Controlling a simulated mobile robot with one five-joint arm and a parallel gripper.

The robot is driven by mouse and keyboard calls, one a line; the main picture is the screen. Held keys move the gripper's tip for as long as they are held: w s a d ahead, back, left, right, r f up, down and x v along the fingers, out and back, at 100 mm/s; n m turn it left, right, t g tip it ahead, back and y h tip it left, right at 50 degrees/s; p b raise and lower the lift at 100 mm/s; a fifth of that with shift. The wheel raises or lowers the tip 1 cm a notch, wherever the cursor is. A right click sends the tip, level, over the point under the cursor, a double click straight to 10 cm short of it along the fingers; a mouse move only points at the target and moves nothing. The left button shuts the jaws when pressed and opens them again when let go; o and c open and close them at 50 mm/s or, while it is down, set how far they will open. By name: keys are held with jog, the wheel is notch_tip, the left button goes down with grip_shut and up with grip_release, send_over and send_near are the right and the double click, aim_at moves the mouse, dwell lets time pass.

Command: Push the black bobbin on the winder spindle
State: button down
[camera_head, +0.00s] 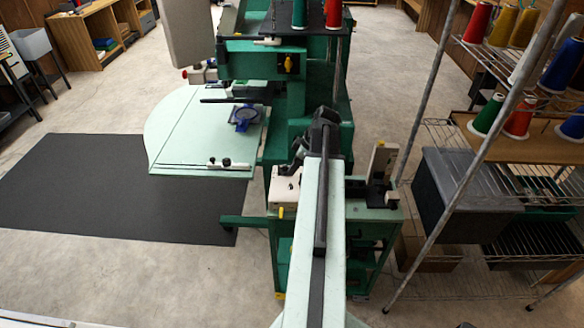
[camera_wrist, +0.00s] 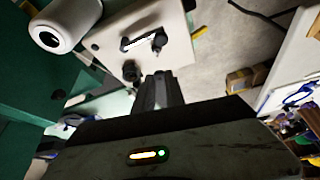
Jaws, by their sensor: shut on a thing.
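The winder shows in the head view as a pale block (camera_head: 285,188) on the green machine stand, left of my arm. In the wrist view its pale plate (camera_wrist: 172,22) carries a black bar and a small dark round post; I cannot tell surely which part is the spindle. My gripper (camera_wrist: 156,77) points at the plate's near edge, its dark fingers close together and shut. The black bobbin is hard to separate from the dark fingers. A small dark round piece (camera_wrist: 131,70) shows just beyond and left of the fingertips. In the head view my arm hides much of this area.
A white rounded part (camera_wrist: 66,22) stands close on the left in the wrist view. The head view shows a green embroidery machine (camera_head: 250,60) with a pale table (camera_head: 200,125) behind. A wire rack with thread cones (camera_head: 487,113) stands right. A dark mat (camera_head: 110,190) lies left.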

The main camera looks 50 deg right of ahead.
aim_at(290, 185)
jog(key=shift+f, duration=0.15)
notch_tip(290, 185, down, 6)
jog(key=b, duration=0.5)
jog(key=shift+r+b, duration=0.25)
jog(key=shift+b, duration=0.1)
jog(key=shift+f, duration=0.15)
jog(key=shift+f+b, duration=0.1)
jog(key=shift+b, duration=0.2)
jog(key=c, duration=1.3)
grip_release()
